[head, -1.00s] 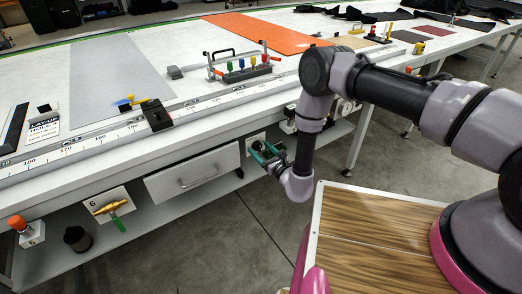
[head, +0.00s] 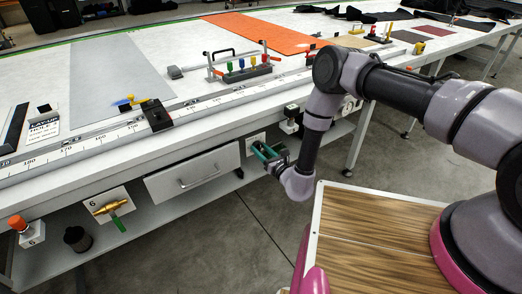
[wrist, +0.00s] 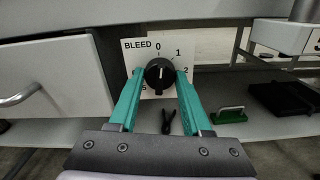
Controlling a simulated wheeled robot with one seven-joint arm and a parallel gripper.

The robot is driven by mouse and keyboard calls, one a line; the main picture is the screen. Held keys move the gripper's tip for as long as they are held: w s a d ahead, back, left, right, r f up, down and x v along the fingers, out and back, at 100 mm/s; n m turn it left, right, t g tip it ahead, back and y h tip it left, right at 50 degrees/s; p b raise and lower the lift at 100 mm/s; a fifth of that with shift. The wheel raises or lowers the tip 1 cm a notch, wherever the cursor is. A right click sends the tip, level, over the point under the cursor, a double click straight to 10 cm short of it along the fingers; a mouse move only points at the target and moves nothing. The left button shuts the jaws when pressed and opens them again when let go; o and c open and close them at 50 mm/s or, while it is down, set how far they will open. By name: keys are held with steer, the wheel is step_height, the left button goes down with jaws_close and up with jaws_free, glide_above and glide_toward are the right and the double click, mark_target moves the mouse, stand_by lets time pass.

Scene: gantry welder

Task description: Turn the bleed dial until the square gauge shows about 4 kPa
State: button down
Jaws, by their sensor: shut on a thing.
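The bleed dial (wrist: 158,77) is a round black knob on a white plate (wrist: 133,53) marked BLEED. The figures 0, 1, 2 and 5 show around it; the lower part of the scale is hidden. A pale mark on the knob points roughly upward, near 0. My gripper (wrist: 160,73) has its two teal fingers shut on the knob, one on each side. In the head view my gripper (head: 268,151) is at the table's front, right of the drawer, and the dial is mostly hidden behind it. I cannot make out the square gauge or its reading.
A white drawer (head: 194,174) is left of my gripper. A green-handled valve (head: 113,213) on a plate marked 6 is farther left.

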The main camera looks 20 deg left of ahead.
steer(key=shift+m, duration=3.9)
steer(key=shift+c, duration=1.7)
jaws_free()
steer(key=v, duration=1)
steer(key=shift+s+d, duration=0.25)
steer(key=shift+s, duration=0.1)
